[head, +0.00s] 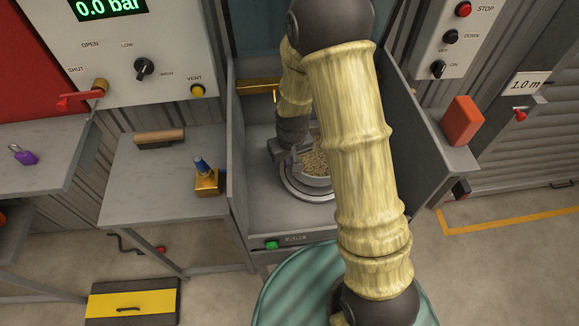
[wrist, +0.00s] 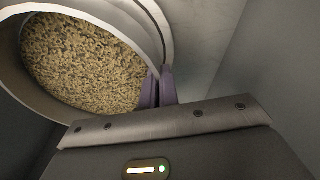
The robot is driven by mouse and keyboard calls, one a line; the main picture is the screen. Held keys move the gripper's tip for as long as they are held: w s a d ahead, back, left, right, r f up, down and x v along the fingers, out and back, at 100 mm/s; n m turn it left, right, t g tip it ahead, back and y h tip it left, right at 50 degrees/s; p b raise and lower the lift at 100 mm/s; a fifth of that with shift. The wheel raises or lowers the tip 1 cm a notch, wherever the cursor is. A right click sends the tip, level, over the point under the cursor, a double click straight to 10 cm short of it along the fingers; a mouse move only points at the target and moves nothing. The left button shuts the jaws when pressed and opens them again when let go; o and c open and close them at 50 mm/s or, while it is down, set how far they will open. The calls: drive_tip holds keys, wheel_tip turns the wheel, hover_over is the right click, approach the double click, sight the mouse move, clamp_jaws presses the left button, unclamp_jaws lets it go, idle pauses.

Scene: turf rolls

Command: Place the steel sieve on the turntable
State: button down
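The steel sieve (head: 314,163) is a round metal vessel filled with tan grains, partly hidden behind my arm in the head view. It is over the round grey turntable (head: 297,192) inside the booth; whether it rests on it or hangs slightly above, I cannot tell. In the wrist view the sieve (wrist: 80,65) fills the upper left, its rim tilted in the picture. My gripper (wrist: 158,88) has its purple fingers closed on the sieve's near wall, one on each side. In the head view my gripper (head: 287,152) is at the sieve's left side.
Dark booth walls (head: 237,150) stand close on both sides of the turntable. A purple padlock (head: 23,155) lies further left. An orange block (head: 462,121) is at right.

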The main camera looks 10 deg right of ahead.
drive_tip(key=shift+f, duration=2.05)
drive_tip(key=shift+f, duration=0.15)
drive_tip(key=c, duration=1.7)
unclamp_jaws()
drive_tip(key=r, duration=0.4)
drive_tip(key=s+r, duration=0.1)
drive_tip(key=r, duration=0.7)
drive_tip(key=shift+s+d+r, duration=0.1)
drive_tip(key=shift+s+d, duration=0.1)
